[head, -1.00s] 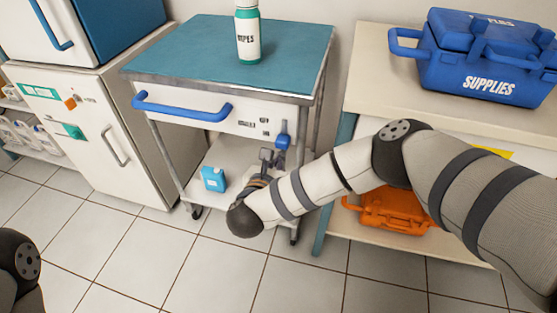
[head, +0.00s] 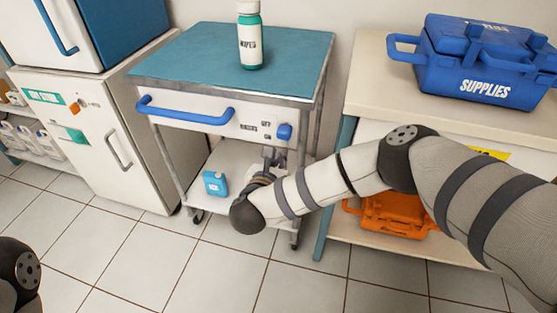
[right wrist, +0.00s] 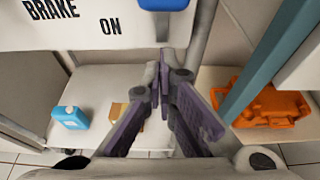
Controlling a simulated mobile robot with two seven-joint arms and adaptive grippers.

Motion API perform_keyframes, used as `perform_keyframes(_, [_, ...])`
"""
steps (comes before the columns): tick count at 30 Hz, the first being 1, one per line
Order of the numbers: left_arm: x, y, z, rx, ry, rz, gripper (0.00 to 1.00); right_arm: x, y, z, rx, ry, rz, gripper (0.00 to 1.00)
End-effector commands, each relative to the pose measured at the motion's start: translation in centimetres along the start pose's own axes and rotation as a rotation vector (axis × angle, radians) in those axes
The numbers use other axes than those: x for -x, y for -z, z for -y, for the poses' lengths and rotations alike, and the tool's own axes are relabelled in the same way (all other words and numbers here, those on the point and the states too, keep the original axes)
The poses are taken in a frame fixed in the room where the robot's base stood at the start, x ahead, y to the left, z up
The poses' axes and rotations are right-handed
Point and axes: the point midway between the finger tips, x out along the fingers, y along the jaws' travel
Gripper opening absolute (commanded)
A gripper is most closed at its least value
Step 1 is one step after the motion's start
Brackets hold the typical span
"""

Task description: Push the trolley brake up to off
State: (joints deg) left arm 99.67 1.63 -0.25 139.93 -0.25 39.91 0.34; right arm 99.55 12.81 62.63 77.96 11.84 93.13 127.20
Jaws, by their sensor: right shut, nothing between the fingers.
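The trolley (head: 215,55) has a teal top and a white front panel with a long blue handle (head: 185,112). The blue brake lever (head: 285,131) is at the right of the panel, beside small lettering. It shows as a short, stubby block that no longer hangs down below the panel. In the right wrist view the lever (right wrist: 165,4) is cut off by the top edge, right of "BRAKE" and "ON". My right gripper (head: 269,155) is shut and empty, just below the lever; its fingers (right wrist: 165,72) point up towards the panel, apart from the lever. My left gripper is out of view.
A white bottle with a green base (head: 249,40) stands on the trolley top. A small blue jug (head: 215,182) is on its lower shelf. A table at right holds a blue supplies box (head: 480,70), with an orange case (head: 392,213) below. A white cabinet (head: 100,140) stands left.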

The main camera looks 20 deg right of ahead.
Motion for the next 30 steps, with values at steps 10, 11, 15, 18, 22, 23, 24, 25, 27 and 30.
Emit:
perform_keyframes(10, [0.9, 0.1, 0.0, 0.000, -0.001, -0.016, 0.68, 7.7, 0.4, 0.0, 0.002, -0.003, -0.006, 0.00])
perform_keyframes(11, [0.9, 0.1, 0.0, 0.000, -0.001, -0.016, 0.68, 8.2, 0.5, -0.1, 0.002, -0.003, -0.007, 0.00])
perform_keyframes(15, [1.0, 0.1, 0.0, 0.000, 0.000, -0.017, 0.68, 9.6, 0.6, 0.0, 0.003, -0.001, -0.007, 0.00])
perform_keyframes(18, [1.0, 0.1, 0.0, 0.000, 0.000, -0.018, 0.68, 9.9, 0.6, 0.0, 0.004, -0.001, -0.007, 0.00])
perform_keyframes(22, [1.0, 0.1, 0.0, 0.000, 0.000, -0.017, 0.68, 9.9, 0.7, 0.1, 0.004, -0.001, -0.007, 0.00])
perform_keyframes(23, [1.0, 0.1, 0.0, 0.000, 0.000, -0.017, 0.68, 9.9, 0.7, 0.1, 0.004, -0.001, -0.008, 0.00])
perform_keyframes(24, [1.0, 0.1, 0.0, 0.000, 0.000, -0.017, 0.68, 9.9, 0.7, 0.1, 0.004, -0.001, -0.008, 0.00])
perform_keyframes(25, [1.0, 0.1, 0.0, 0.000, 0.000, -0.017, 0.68, 9.9, 0.7, 0.1, 0.004, -0.001, -0.008, 0.00])
perform_keyframes(27, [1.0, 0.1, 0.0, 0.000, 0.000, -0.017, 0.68, 9.9, 0.7, 0.0, 0.004, -0.001, -0.008, 0.00])
perform_keyframes(30, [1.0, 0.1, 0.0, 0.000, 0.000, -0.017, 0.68, 9.9, 0.7, 0.0, 0.004, -0.001, -0.008, 0.00])
